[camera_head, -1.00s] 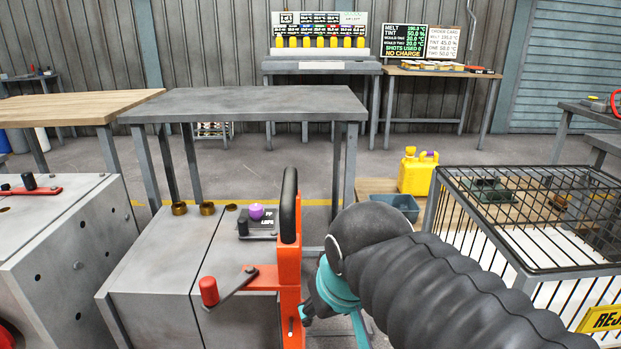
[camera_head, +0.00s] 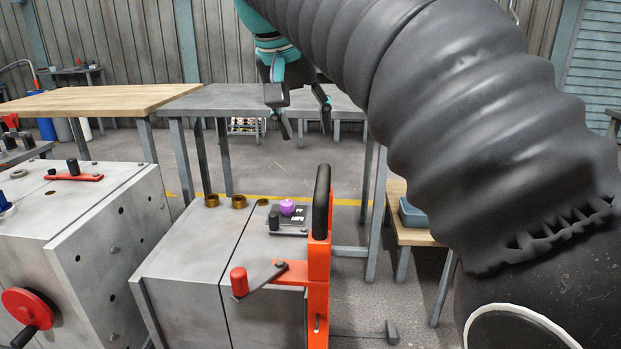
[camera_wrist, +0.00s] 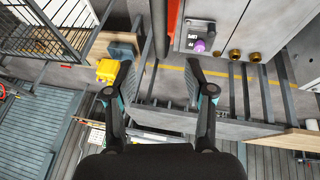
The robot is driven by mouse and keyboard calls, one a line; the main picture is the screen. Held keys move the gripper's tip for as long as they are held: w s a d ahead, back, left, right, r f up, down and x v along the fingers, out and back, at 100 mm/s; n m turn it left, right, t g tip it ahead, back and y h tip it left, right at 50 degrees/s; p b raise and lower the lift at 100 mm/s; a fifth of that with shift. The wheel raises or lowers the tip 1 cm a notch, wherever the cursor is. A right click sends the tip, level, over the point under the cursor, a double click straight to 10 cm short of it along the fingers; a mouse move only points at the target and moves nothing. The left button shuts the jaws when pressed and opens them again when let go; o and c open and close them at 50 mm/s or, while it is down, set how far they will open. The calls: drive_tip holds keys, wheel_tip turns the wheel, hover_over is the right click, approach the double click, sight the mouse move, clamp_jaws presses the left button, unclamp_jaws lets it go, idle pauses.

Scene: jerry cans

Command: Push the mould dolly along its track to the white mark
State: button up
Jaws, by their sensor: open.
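A grey two-part mould block (camera_head: 180,250) with an orange upright frame (camera_head: 318,260) and black handle grip (camera_head: 322,200) stands front centre in the head view; I take it for the mould dolly. A red-knobbed lever (camera_head: 262,276) sticks out from the frame. The block also shows at the top of the wrist view (camera_wrist: 265,22). My gripper (camera_head: 305,122) hangs open and empty, fingers down, above and behind the block, in front of the grey table. Its spread fingers also show in the wrist view (camera_wrist: 159,80). I cannot make out a white mark or the track.
A second grey machine block (camera_head: 95,215) with a red handwheel (camera_head: 27,310) stands at left. A grey table (camera_head: 225,98) and a wooden-topped one (camera_head: 100,100) stand behind. A yellow jerry can (camera_wrist: 107,70) is beside a blue-grey bin (camera_wrist: 121,48). My arm hides the head view's right side.

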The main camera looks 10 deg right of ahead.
sight(321, 179)
drive_tip(key=b+x, duration=0.2)
drive_tip(key=x, duration=1.1)
drive_tip(key=shift+d+f, duration=0.1)
drive_tip(key=shift+f, duration=0.1)
drive_tip(key=shift+c, duration=0.3)
clamp_jaws()
